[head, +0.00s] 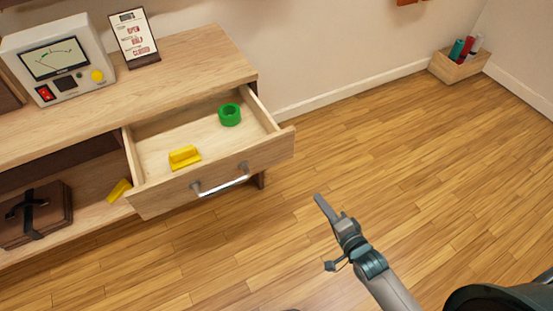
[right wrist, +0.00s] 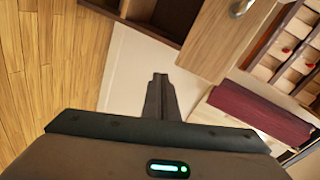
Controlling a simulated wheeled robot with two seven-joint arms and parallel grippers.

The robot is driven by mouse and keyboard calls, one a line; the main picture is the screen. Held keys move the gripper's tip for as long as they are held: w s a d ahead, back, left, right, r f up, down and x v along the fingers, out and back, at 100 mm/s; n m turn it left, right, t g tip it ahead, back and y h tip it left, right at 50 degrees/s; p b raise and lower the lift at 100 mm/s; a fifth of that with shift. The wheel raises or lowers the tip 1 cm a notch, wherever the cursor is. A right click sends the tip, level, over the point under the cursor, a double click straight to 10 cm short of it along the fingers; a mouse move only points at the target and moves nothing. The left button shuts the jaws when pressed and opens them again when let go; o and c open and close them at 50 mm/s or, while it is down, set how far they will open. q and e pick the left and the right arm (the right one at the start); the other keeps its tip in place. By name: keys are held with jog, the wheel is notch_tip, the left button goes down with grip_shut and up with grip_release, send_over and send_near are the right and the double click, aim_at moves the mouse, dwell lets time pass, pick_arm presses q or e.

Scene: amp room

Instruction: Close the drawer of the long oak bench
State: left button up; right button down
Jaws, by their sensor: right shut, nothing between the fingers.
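The long oak bench (head: 203,57) stands along the wall at the left in the head view. Its drawer (head: 228,174) is pulled well out toward me and has a silver bar handle (head: 220,186) on its front. A green ring (head: 229,115) and a yellow block (head: 184,157) lie inside the drawer. My right gripper (head: 321,203) is shut and empty, over the floor to the right of the drawer front and apart from it. Its shut fingers also show in the right wrist view (right wrist: 160,90). My left gripper is not in view.
A meter box (head: 57,58) and a framed sign (head: 134,38) stand on the bench top. A brown case (head: 35,215) and another yellow piece (head: 119,191) are on the lower shelf. A wooden box (head: 460,67) sits in the far corner. The floor right of the drawer is clear.

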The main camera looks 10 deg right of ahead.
aim_at(287, 142)
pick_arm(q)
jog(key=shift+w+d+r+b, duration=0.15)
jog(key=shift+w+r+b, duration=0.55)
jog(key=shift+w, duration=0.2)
pick_arm(e)
notch_tip(287, 142, up, 10)
jog(key=a+m+t+y, duration=0.1)
jog(key=m+t, duration=0.1)
jog(key=shift+w+a+f+y, duration=0.2)
jog(key=shift+w+a+y, duration=0.1)
jog(key=shift+a, duration=0.1)
jog(key=shift+w, duration=0.1)
jog(key=p+x, duration=0.1)
jog(key=x, duration=1.2)
jog(key=shift+w+r, duration=0.15)
jog(key=shift+w, duration=0.05)
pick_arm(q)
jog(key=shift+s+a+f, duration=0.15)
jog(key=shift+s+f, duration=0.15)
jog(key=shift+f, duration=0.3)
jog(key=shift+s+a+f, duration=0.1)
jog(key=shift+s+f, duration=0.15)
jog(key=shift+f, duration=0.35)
pick_arm(e)
jog(key=shift+w+a, duration=0.1)
jog(key=shift+w, duration=0.15)
